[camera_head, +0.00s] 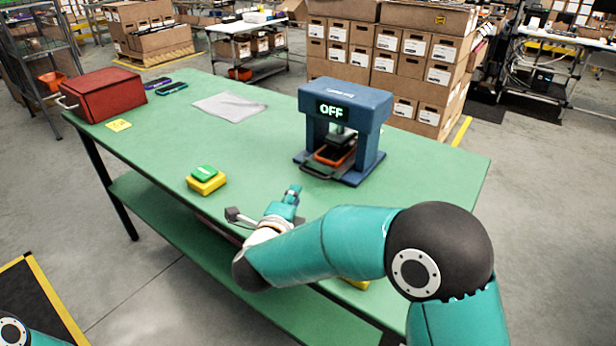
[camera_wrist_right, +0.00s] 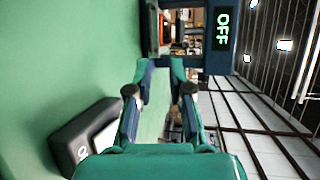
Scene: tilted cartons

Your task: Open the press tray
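The blue press (camera_head: 372,108) stands on the green table with its display reading OFF. Its orange tray (camera_head: 334,154) sits between the posts, and a dark tray handle (camera_head: 322,175) sticks out at the front. My right gripper (camera_head: 294,190) is in front of the press, short of the handle and apart from it. In the right wrist view, the two fingers (camera_wrist_right: 160,68) are spread with an empty gap between them, and the press (camera_wrist_right: 221,60) appears beyond them, turned sideways. My left gripper is out of view; only part of my left arm shows at the lower left corner.
A green-topped yellow button block (camera_head: 206,180) lies left of my right arm. A dark box with a light top (camera_wrist_right: 85,138) sits near the gripper. A red box (camera_head: 103,94), phones and a grey sheet (camera_head: 229,106) lie farther back. The table's middle is clear.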

